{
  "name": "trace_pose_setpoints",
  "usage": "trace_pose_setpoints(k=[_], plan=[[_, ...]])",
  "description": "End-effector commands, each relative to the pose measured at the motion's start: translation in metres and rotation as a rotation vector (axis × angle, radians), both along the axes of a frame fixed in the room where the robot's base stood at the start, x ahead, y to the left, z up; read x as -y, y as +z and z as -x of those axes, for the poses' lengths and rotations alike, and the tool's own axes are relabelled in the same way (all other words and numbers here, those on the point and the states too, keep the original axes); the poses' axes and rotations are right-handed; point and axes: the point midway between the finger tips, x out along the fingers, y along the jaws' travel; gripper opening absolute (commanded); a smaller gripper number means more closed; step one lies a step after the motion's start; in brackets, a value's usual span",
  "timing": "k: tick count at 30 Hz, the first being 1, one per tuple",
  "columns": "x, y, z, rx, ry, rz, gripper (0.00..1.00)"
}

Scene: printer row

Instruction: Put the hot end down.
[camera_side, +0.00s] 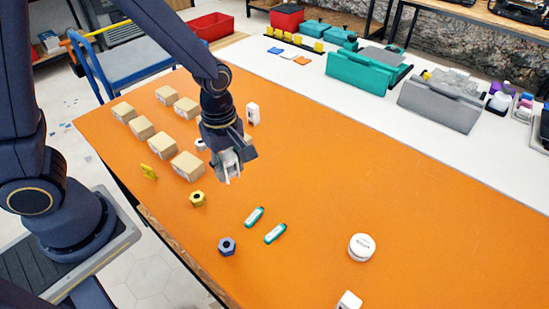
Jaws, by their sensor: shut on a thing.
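My gripper (230,176) is above the orange table, right of the cardboard boxes, pointing down. It is shut on a small pale thing, which I take to be the hot end. The fingers hide most of it, so its shape is unclear. The gap between it and the table top is hard to judge from this angle.
Several cardboard boxes (187,166) stand at the left of the orange table (330,195). A white round item (361,247) stands right.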

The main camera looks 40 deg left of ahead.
Motion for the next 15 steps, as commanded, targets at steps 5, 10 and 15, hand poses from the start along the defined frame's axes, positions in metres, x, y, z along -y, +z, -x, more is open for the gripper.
trace_pose_setpoints(k=[5, 10, 15], plan=[[-0.041, -0.003, -0.01, -0.003, 0.138, -0.006, 0.01], [-0.048, -0.012, -0.03, -0.005, 0.164, -0.007, 0.01], [-0.044, -0.032, -0.075, -0.005, 0.161, -0.007, 0.01]])
